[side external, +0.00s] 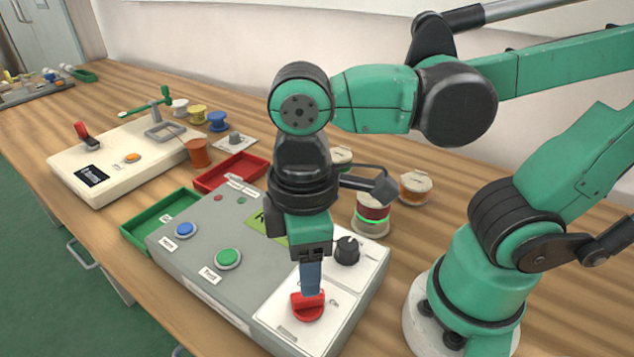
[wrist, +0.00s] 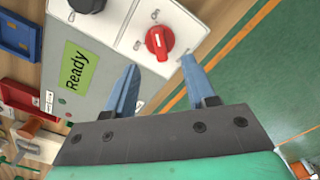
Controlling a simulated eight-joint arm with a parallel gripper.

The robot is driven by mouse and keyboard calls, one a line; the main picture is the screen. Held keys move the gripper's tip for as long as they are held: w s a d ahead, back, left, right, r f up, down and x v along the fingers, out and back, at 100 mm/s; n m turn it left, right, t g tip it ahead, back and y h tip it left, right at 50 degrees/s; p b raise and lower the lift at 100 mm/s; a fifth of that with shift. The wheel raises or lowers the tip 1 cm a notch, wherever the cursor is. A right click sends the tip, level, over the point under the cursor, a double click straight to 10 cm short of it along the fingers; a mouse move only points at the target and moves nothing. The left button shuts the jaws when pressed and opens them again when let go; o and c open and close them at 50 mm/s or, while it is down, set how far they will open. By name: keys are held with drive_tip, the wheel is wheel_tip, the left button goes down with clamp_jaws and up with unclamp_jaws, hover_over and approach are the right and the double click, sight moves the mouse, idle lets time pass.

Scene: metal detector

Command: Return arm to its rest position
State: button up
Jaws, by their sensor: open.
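My gripper (side external: 311,283) points down over the right part of the grey control box (side external: 190,250). In the side view its fingers overlap the red rotary knob (side external: 307,306). In the wrist view my gripper (wrist: 160,85) has its two blue fingers spread apart with nothing between them. The red knob (wrist: 159,41) shows just beyond the fingertips there, not gripped. Whether a fingertip touches the knob cannot be told.
A black knob (side external: 346,250), a green button (side external: 228,258) and a blue button (side external: 184,230) sit on the box. Green (side external: 150,222) and red (side external: 229,174) trays lie behind it. A striped cylinder (side external: 371,217) stands close to my arm. Room above is clear.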

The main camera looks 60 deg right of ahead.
drive_tip(key=w+d+m+t, duration=0.2)
drive_tip(key=w, duration=0.1)
drive_tip(key=w+d+m+y, duration=0.1)
drive_tip(key=shift+w+d+f+m+t, duration=0.25)
drive_tip(key=shift+w+d+m+t, duration=0.05)
drive_tip(key=shift+d+m+t, duration=0.1)
drive_tip(key=w+d+r+m+t+h, duration=0.1)
drive_tip(key=w+d+m+t, duration=0.3)
drive_tip(key=d, duration=0.3)
drive_tip(key=shift+w+d+m, duration=0.25)
drive_tip(key=shift+w+m, duration=0.05)
drive_tip(key=shift+m, duration=0.2)
